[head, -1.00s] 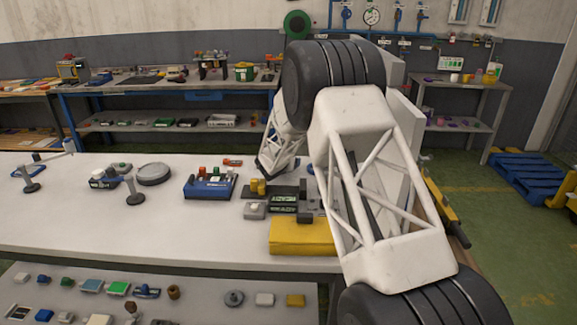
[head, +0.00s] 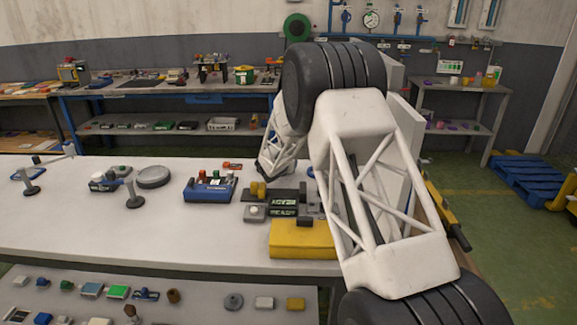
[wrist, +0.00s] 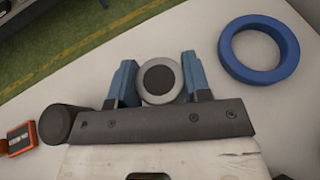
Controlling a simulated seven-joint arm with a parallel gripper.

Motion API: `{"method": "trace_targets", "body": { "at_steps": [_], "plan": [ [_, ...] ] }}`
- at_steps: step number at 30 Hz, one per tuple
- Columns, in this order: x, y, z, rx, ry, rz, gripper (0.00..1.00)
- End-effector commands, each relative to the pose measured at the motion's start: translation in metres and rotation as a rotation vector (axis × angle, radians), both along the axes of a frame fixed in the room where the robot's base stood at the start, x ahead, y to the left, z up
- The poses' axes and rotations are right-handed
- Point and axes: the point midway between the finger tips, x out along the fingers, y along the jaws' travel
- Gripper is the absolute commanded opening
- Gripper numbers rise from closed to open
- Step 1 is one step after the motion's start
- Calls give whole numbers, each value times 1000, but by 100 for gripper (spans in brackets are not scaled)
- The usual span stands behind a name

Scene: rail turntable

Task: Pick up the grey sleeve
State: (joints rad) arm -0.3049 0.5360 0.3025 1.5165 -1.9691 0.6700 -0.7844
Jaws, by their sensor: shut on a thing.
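In the wrist view, the grey sleeve (wrist: 158,98) is seen end-on as a light grey round thing with a dark round centre. I cannot tell whether that centre is an open bore or something inside. My gripper (wrist: 158,70) has its blue fingers shut on the sleeve, one on each side. How far the sleeve is from the white table top (wrist: 210,95) is not clear.
A blue ring (wrist: 282,50) lies right of my gripper, and an orange-and-dark device (wrist: 20,138) lies at the left. In the head view, a yellow block (head: 300,240), a blue fixture (head: 209,189) and a grey disc (head: 153,177) are on the table. The table's left-front stretch is clear.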

Motion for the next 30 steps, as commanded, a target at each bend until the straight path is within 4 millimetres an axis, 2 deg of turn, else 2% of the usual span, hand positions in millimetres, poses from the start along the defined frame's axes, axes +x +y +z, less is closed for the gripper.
{"method": "trace_targets", "body": {
  "at_steps": [18,24,30],
  "plan": [
    [0,0,81,0,-2,0,11],
    [0,0,94,0,-1,0,11],
    [0,0,96,0,-1,1,11]
  ]
}}
